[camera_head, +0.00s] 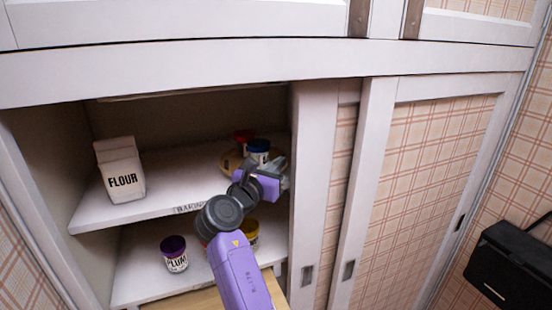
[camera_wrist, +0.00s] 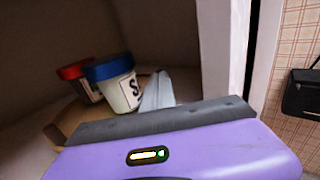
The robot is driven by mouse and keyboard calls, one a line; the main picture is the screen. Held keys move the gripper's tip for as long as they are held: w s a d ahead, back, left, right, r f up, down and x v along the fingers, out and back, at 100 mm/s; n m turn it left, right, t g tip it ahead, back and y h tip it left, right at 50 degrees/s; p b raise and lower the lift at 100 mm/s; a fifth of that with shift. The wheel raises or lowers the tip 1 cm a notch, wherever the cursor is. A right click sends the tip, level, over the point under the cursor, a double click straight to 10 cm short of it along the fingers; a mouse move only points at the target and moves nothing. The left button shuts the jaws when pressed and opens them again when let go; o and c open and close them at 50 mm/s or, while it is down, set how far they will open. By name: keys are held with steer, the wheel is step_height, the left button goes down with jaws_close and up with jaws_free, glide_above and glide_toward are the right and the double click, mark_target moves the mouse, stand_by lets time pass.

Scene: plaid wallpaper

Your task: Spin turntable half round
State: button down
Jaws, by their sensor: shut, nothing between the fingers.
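The round wooden turntable (camera_head: 231,163) sits on the upper shelf at its right end, partly hidden by my arm. Its edge also shows in the wrist view (camera_wrist: 67,123). A blue-lidded jar (camera_head: 258,151) and a red-lidded jar (camera_head: 242,137) stand on it; the wrist view shows the blue-lidded jar (camera_wrist: 117,85) in front of the red-lidded one (camera_wrist: 76,78). My gripper (camera_head: 284,176) is shut and empty at the turntable's right side, close to the cabinet's divider. In the wrist view a grey fingertip (camera_wrist: 157,92) is beside the blue-lidded jar; whether it touches is unclear.
A flour bag (camera_head: 120,168) stands at the upper shelf's left. A purple-lidded jar (camera_head: 174,253) and a partly hidden yellow jar (camera_head: 250,235) stand on the lower shelf. The white door edge (camera_head: 312,180) is immediately right of my gripper. A black box (camera_head: 510,265) is at far right.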

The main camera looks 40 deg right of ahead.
steer(key=shift+d+r+n+t+y+p, duration=0.25)
steer(key=shift+d+n+t+p, duration=0.2)
steer(key=shift+p, duration=0.65)
steer(key=shift+d+r+n+t+y+p, duration=0.1)
steer(key=shift+d+n+t+y+p, duration=0.35)
steer(key=shift+p, duration=0.6)
steer(key=shift+w+a+f+t+p, duration=0.1)
steer(key=shift+a+f+t+p, duration=0.05)
steer(key=shift+t+p, duration=0.4)
steer(key=shift+f, duration=0.2)
